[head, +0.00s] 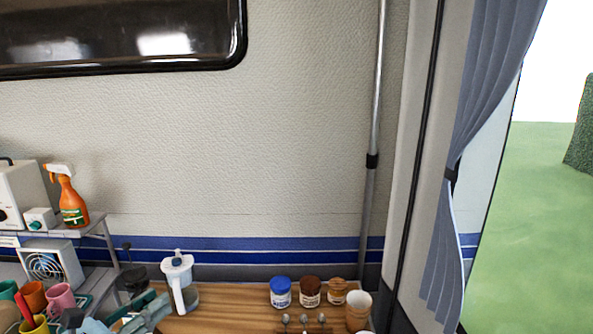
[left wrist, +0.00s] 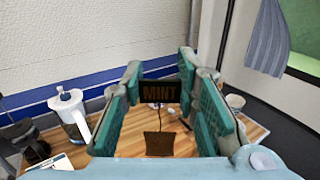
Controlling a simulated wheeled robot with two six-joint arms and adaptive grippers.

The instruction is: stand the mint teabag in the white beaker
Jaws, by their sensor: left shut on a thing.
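My left gripper (head: 146,312) is low at the left in the head view, beside the jug. In the left wrist view its teal-padded fingers (left wrist: 160,82) are shut on the mint teabag's black tag (left wrist: 158,92), which reads MINT. A string runs down from the tag to the brown bag (left wrist: 159,144), which shows below, between the fingers. The teabag cannot be made out in the head view. A pale-topped, tan-sided cup (head: 357,311) stands at the table's right end; I cannot tell whether it is the white beaker. My right gripper is not in view.
On the wooden table (head: 225,308) stand a white-lidded jug (head: 178,284), a blue-lidded jar (head: 281,292), a brown-lidded jar (head: 310,291) and an orange-lidded jar (head: 338,290). Several spoons (head: 304,321) are in front. Coloured cups (head: 60,297) crowd the left. The table between jug and jars looks clear.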

